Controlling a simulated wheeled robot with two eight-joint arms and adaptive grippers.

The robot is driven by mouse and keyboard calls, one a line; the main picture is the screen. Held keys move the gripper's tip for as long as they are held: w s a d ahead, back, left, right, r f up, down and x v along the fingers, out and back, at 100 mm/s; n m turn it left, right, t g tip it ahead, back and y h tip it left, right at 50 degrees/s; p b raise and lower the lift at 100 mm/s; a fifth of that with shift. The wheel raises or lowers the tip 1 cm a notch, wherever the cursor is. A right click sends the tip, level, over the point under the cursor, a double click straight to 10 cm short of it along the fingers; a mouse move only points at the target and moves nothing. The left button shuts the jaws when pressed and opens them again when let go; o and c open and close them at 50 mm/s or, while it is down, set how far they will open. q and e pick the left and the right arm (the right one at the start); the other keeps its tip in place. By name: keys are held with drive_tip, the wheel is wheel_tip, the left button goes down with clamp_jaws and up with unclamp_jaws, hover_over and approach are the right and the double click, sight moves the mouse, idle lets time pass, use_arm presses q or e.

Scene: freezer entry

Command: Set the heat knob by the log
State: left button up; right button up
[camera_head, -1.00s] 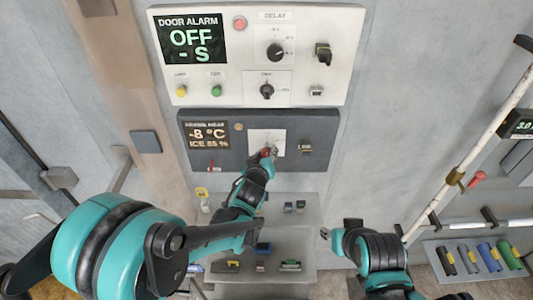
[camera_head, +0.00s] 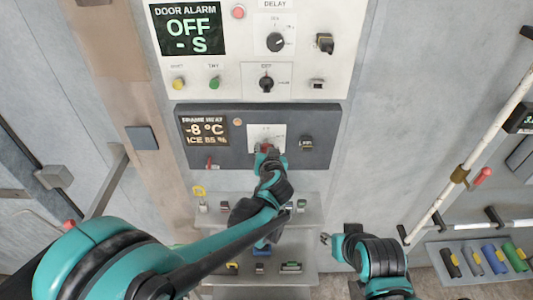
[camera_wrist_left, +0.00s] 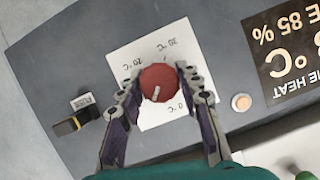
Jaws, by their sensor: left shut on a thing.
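The red round heat knob (camera_wrist_left: 160,83) sits on a white dial plate (camera_wrist_left: 122,58) with printed numbers. A short white mark shows on its face. My left gripper (camera_wrist_left: 157,90) is shut on the knob, one finger on each side; it also shows at the grey heat panel in the head view (camera_head: 265,149). There the fingers mostly hide the knob. The heat display (camera_head: 204,130) reads -8 °C and ICE 85 %. My right gripper (camera_head: 325,239) is low right of centre, away from the panel; its finger gap is too small to tell. I cannot make out a log.
The white door alarm panel (camera_head: 215,75) is above, with buttons and dials. A black switch (camera_head: 306,144) is right of the knob. A grey shelf (camera_head: 318,207) with small items is below. A white rail (camera_head: 440,200) stands at right, above several coloured cylinders.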

use_arm(q)
drive_tip(key=m+y+b, duration=0.2)
drive_tip(key=shift+d+f+m+b, duration=0.1)
drive_tip(key=shift+f+m+b, duration=0.05)
drive_tip(key=shift+m+b, duration=0.2)
drive_tip(key=shift+m+t+y+b, duration=0.3)
drive_tip(key=shift+m+b, duration=0.2)
drive_tip(key=shift+m, duration=0.15)
drive_tip(key=o, duration=1.2)
drive_tip(key=shift+c, duration=0.2)
drive_tip(key=shift+s, duration=0.1)
drive_tip(key=v, duration=1.2)
